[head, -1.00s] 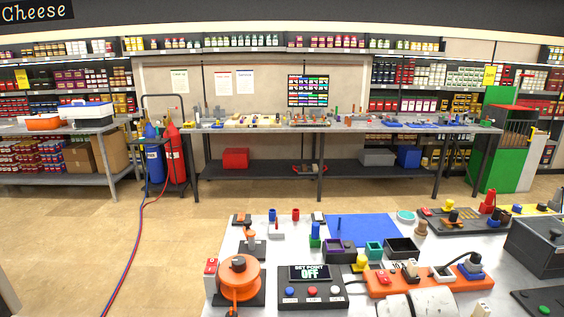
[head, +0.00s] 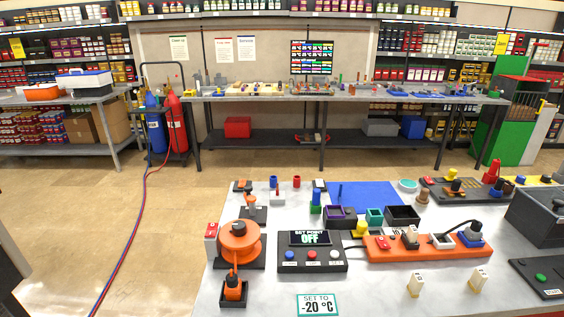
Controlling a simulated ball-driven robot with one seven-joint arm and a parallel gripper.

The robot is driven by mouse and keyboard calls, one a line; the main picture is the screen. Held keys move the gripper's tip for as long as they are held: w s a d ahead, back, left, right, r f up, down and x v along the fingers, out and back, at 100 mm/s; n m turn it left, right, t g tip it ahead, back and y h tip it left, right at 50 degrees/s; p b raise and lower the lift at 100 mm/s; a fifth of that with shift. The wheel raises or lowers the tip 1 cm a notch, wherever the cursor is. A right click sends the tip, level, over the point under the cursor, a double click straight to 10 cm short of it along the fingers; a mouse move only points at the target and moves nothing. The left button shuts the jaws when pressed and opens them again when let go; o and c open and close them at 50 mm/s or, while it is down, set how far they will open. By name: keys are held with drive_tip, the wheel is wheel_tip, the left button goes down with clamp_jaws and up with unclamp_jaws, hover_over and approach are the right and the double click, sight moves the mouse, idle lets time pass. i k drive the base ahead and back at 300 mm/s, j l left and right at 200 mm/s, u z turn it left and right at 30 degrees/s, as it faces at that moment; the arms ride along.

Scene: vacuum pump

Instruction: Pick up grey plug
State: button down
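An orange power strip (head: 385,254) lies on the near table, right of the control box. Several small plugs sit on it. A blue and dark plug (head: 472,233) is at the right end. I cannot tell for sure which pale one is the grey plug. My gripper is not in view.
A control box (head: 311,258) reading "SET POINT OFF" and an orange reel (head: 239,241) stand left of the strip. Two cream pieces (head: 415,284) (head: 478,279) and a "-20 °C" card (head: 318,304) are in front. A dark bin (head: 541,240) is at right.

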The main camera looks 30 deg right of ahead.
sight(474, 233)
drive_tip(key=z, duration=1.4)
